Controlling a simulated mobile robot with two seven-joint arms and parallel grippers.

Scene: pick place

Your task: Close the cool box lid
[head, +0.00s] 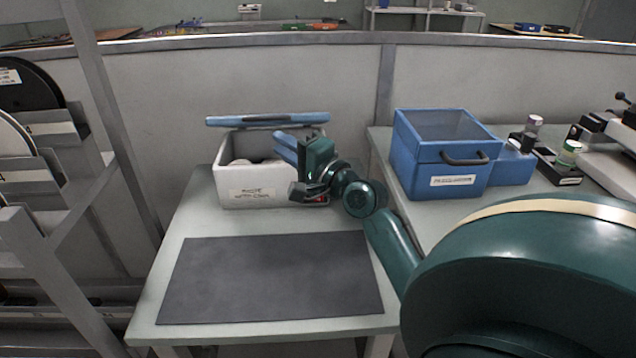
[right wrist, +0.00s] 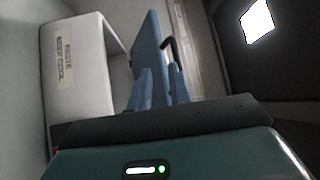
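The white cool box (head: 240,187) stands at the back of the left table, with a label on its front. Its blue lid (head: 225,122) is raised along the rear side, and the box's inside shows. In the right wrist view the lid (right wrist: 151,45) stands beyond the fingers, with a dark handle, and the white box (right wrist: 75,75) is at left. My right gripper (head: 279,143) is over the right part of the box opening, its blue fingers pointing toward the lid. The fingers (right wrist: 159,88) are apart with nothing clearly between them; contact with the lid cannot be told. My left gripper is out of view.
A dark mat (head: 275,278) lies on the table in front of the box. A blue box (head: 440,165) with a handle stands on the right table, near my right arm. A grey partition (head: 300,75) is behind, and a rack (head: 60,215) is at left.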

